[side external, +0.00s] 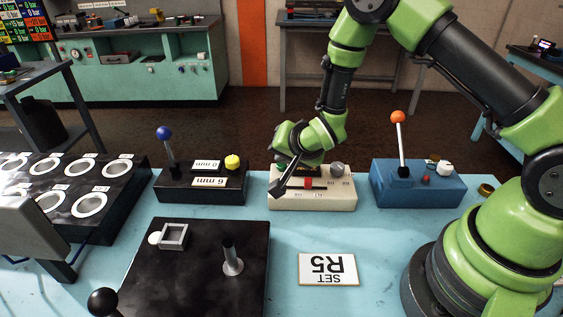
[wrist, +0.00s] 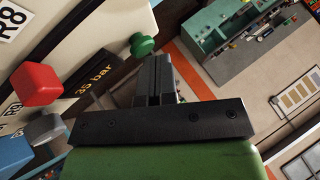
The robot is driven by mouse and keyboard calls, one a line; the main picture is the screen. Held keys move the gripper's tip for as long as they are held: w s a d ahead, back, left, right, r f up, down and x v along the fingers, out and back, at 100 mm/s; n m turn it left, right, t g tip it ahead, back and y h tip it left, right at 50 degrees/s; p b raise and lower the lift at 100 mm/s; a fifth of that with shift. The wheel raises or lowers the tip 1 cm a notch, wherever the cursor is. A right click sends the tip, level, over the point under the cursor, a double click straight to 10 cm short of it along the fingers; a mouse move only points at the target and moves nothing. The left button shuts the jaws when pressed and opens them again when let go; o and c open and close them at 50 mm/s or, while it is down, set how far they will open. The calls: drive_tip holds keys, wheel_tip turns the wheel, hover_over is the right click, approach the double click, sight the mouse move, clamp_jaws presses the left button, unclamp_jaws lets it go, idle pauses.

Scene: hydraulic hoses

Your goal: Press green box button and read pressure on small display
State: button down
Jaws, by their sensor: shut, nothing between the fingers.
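A cream box (side external: 330,201) stands at the middle of the blue table, with a red slider knob (side external: 308,183) and a grey knob (side external: 337,169) on it. In the wrist view, its green button (wrist: 142,45) sticks out at the box edge. A small dark display (wrist: 95,78) reads "35 bar". My gripper (side external: 276,189) is shut and empty, low over the box's left part. In the wrist view, its fingertips (wrist: 153,62) are close beside the green button; I cannot tell whether they touch it. The red knob (wrist: 37,85) is further left there.
A black box (side external: 203,187) with a blue-topped lever and yellow knob stands left. A blue box (side external: 418,187) with an orange-topped lever stands right. In front are a black panel (side external: 200,260) with a short post and a card (side external: 328,269) reading "SET R5". Table around the card is clear.

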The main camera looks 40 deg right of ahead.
drive_tip(key=shift+r, duration=0.85)
drive_tip(key=shift+r, duration=2.55)
drive_tip(key=shift+r, duration=0.1)
drive_tip(key=s+a+r+n+y, duration=0.1)
drive_tip(key=s+r+n, duration=0.1)
drive_tip(key=s+r, duration=0.35)
drive_tip(key=s+a+r+n+y, duration=0.1)
drive_tip(key=s+r, duration=0.2)
drive_tip(key=r, duration=0.5)
drive_tip(key=s+r+n+g, duration=0.1)
drive_tip(key=s+r+n, duration=0.1)
drive_tip(key=s, duration=0.6)
drive_tip(key=s+r+n+y, duration=0.1)
drive_tip(key=s+r, duration=0.1)
drive_tip(key=s, duration=0.6)
drive_tip(key=shift+s+a+r+n+g, duration=0.25)
drive_tip(key=shift+r+n+g, duration=0.1)
drive_tip(key=shift+n+g, duration=0.05)
